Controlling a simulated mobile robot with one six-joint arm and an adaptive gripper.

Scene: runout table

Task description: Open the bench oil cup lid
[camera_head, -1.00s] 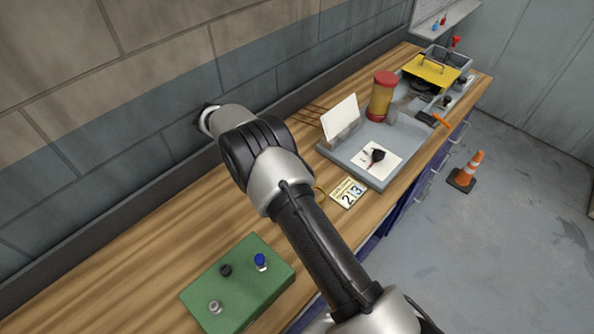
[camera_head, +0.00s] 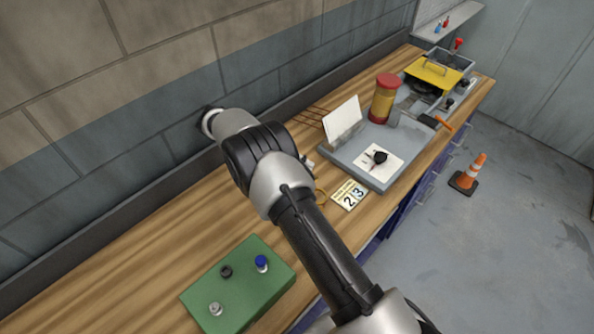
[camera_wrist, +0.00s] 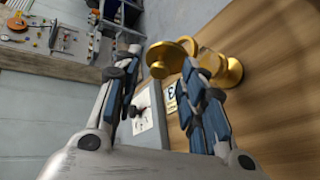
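The brass oil cup (camera_wrist: 232,72) shows in the wrist view, at upper centre to right, with a round brass lid or cap (camera_wrist: 160,69) at its left end. My gripper (camera_wrist: 158,60) is open, its blue-and-grey fingers apart. The right finger overlaps part of the brass piece, and the round cap appears between the fingertips. I cannot tell whether a finger touches it.
A number card (camera_head: 349,194) lies beside the arm. Beyond it are a grey tray (camera_head: 378,182), a red-and-yellow canister (camera_head: 384,98) and a yellow-lidded box (camera_head: 433,73). A green block (camera_head: 236,290) with knobs sits at near left. A brick wall (camera_head: 120,100) runs along the bench back.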

